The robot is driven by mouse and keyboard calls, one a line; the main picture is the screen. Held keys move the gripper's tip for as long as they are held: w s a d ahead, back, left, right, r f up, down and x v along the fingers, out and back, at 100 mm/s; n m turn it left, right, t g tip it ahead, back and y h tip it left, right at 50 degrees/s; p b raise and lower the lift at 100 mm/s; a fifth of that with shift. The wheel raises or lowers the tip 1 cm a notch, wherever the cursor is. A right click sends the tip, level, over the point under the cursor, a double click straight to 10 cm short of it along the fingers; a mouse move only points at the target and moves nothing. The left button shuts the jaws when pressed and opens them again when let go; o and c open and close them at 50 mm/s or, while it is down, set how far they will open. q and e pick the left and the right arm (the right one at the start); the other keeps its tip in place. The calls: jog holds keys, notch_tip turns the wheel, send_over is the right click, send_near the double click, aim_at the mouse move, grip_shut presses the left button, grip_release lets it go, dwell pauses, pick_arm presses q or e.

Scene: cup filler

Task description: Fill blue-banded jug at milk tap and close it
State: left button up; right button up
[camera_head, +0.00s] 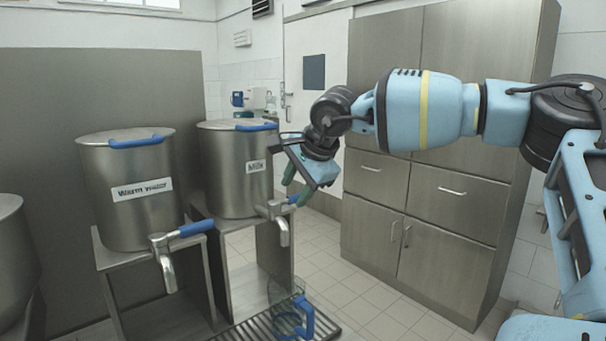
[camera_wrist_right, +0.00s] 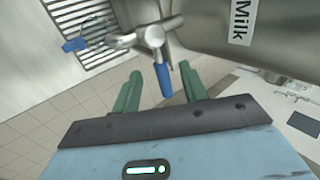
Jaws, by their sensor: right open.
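The milk tap (camera_head: 280,218) is on the steel tank labelled Milk (camera_head: 237,170). Its blue lever (camera_wrist_right: 165,83) lies between the green fingers of my right gripper (camera_wrist_right: 160,71), which is open; no firm contact shows. In the head view my right gripper (camera_head: 296,181) is at the tap, partly hiding the lever. The clear jug (camera_head: 282,316) with a blue handle stands on the slatted drip grate (camera_head: 238,333) below the tap. Its contents and band are hard to make out. No stream shows from the spout. My left gripper is not in view.
A warm water tank (camera_head: 125,205) with its own blue-levered tap (camera_head: 170,245) stands to the left. Steel cabinets (camera_head: 425,190) stand behind my right arm. Open tiled floor (camera_head: 365,305) lies right of the grate.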

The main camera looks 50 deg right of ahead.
aim_at(292, 199)
jog(key=shift+x, duration=1.05)
grip_shut()
